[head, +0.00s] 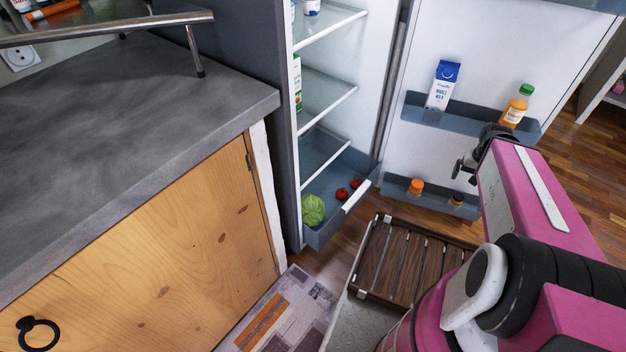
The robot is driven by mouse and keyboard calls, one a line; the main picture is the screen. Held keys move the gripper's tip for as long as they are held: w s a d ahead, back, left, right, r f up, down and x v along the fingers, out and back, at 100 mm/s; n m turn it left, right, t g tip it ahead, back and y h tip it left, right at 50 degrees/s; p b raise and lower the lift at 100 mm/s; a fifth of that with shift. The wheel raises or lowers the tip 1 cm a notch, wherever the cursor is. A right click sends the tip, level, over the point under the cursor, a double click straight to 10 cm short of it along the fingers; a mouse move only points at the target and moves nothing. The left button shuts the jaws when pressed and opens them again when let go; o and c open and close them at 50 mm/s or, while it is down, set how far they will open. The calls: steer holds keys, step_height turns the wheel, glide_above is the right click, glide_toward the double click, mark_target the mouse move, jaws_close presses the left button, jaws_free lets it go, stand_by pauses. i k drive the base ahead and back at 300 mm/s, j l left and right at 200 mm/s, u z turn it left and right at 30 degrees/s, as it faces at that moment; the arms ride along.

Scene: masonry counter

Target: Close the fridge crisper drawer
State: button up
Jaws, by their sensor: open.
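The fridge stands open, and its blue-grey crisper drawer (327,224) is pulled out at the bottom, below the glass shelves. The drawer has a white handle (356,196) on its front. A green cabbage (313,210) and two red tomatoes (342,194) lie in it. My gripper (462,170) is at the right, in front of the open fridge door and to the right of the drawer, apart from it. It is open and looks empty, though my pink arm partly hides it.
The open fridge door (450,50) holds a milk carton (443,85), an orange bottle (515,106) and small jars in bins. A grey counter (120,130) over a wooden cabinet (180,255) stands left. Wooden floor shows between drawer and door.

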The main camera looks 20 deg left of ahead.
mark_target(333, 226)
steer(key=u, duration=0.95)
steer(key=k+l, duration=0.15)
steer(key=k, duration=0.2)
steer(key=k+l, duration=0.15)
steer(key=k, duration=0.2)
steer(key=u, duration=0.05)
